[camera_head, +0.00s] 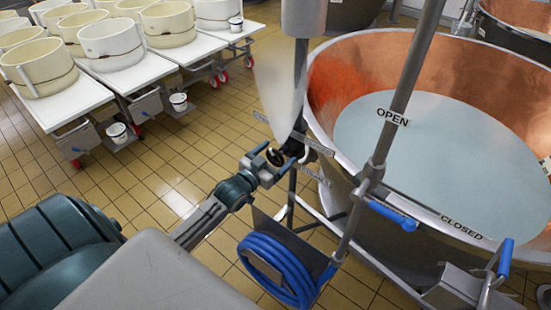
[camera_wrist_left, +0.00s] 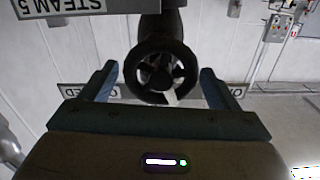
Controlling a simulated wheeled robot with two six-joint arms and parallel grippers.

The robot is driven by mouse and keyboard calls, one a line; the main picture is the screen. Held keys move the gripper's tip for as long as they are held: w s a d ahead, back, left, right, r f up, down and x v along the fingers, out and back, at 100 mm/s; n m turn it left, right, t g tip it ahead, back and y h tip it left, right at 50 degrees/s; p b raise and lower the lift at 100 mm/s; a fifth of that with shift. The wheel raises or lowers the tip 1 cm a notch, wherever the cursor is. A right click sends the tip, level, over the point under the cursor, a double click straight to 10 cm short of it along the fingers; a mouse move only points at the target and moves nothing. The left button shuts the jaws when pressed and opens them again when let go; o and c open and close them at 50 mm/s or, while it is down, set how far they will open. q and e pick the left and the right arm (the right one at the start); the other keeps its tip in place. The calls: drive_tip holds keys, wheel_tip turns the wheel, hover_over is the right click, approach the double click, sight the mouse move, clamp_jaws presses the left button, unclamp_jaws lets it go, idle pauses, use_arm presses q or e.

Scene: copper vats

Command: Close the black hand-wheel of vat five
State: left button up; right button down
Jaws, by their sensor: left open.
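The black hand-wheel (camera_head: 276,156) is on a pipe fitting beside the copper vat (camera_head: 335,72). In the left wrist view the spoked wheel (camera_wrist_left: 160,72) faces me, with an upside-down plate reading STEAM 5 (camera_wrist_left: 62,8) at upper left. My left gripper (camera_head: 279,158) is open at the wheel. In the wrist view its two fingers (camera_wrist_left: 158,84) stand on either side of the wheel, with a gap showing at each side. Small plates behind the fingers are partly hidden. My right gripper is not in view.
A coiled blue hose (camera_head: 275,268) hangs just below the wheel. A steel post (camera_head: 409,85) and blue-handled levers (camera_head: 392,215) stand at the vat's front, by OPEN and CLOSED labels. White tables with cream tubs (camera_head: 110,45) stand at upper left. Tiled floor (camera_head: 170,170) between is clear.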

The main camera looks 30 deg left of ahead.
use_arm(q)
drive_tip(key=c, duration=1)
drive_tip(key=shift+o, duration=0.2)
